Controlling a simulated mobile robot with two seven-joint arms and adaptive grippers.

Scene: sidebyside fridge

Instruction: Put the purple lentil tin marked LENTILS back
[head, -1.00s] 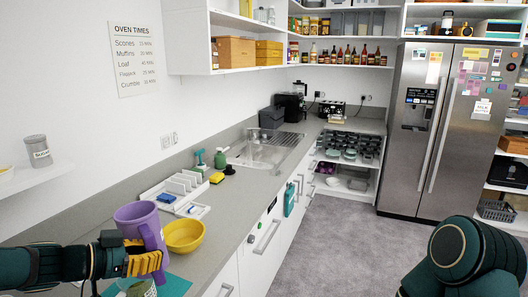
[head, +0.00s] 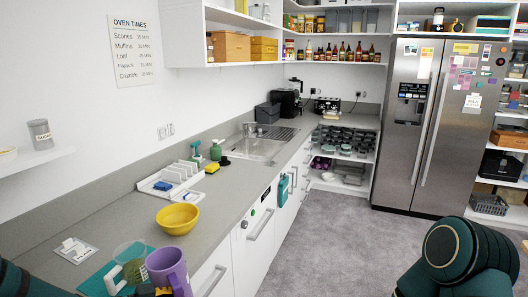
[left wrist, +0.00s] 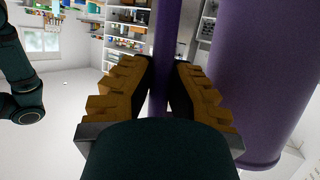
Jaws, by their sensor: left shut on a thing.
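A purple vessel with a side handle (head: 168,268) is at the bottom left of the head view. I can read no LENTILS marking on it. My left gripper (head: 154,291), with yellow fingers, is at the bottom edge of the head view and is shut on the handle. In the left wrist view, the gripper (left wrist: 160,88) has the purple handle (left wrist: 163,50) between its fingers, and the vessel's body (left wrist: 250,90) is to the right. My right arm shows at the lower right of the head view, but its gripper is out of view.
A yellow bowl (head: 178,220) stands on the grey counter (head: 130,215), with a white rack (head: 172,183) behind it. A grey tin (head: 41,133) stands on the left wall shelf.

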